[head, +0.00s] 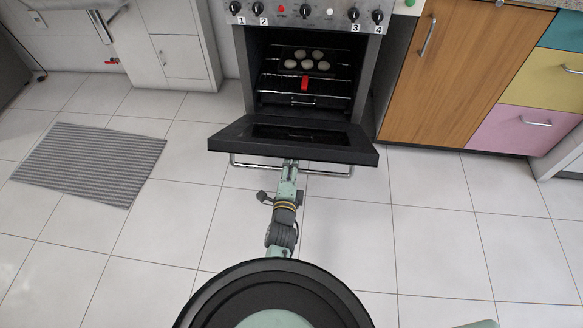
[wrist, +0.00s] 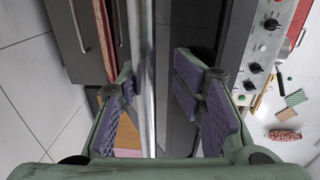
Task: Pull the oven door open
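The oven door (head: 352,150) is folded down, wide open, with its dark window showing in the head view. Its metal handle (head: 332,173) runs along the outer edge. My gripper (head: 289,166) is at the handle, near its middle; the door edge partly hides its fingers there. In the wrist view the handle bar (wrist: 148,40) passes between my two purple-padded fingers, with a gap visible on the right side. The fingers look apart, around the bar rather than clamped on it. Whether one finger touches the bar is unclear.
Inside the oven (head: 304,75), a dark tray with several round pale pieces (head: 306,60) and a red item (head: 305,83) sit on racks. A wooden cabinet (head: 455,80) and coloured drawers (head: 530,90) stand right. A grey striped mat (head: 90,160) lies left. The tiled floor is otherwise mostly clear.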

